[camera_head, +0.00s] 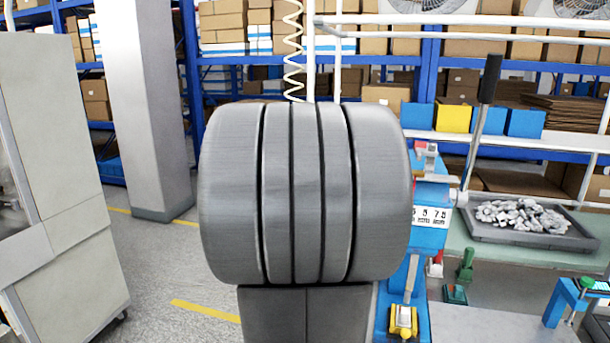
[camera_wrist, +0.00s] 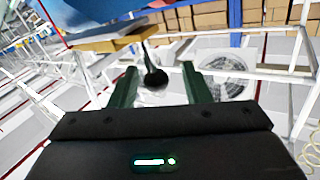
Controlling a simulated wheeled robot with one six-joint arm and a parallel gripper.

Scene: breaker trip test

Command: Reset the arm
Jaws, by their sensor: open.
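In the wrist view my gripper (camera_wrist: 160,82) is open, its two dark green fingers apart. A dark rod with a rounded end (camera_wrist: 154,76) shows between the fingers; I cannot tell how far it is from them or whether it touches either. My gripper does not show in the head view. There, a metal lever with a long black grip (camera_head: 490,80) stands nearly upright at the right. It is near a blue device (camera_head: 431,195) with a white number counter (camera_head: 432,216). My own arm hides part of this device.
A grey tray of metal pieces (camera_head: 530,240) lies on the green bench (camera_head: 480,252) at the right. Blue and yellow bins (camera_head: 455,118) stand behind it. A grey pillar (camera_head: 145,110) and a pale cabinet (camera_head: 58,180) are at the left, with open floor between cabinet and bench.

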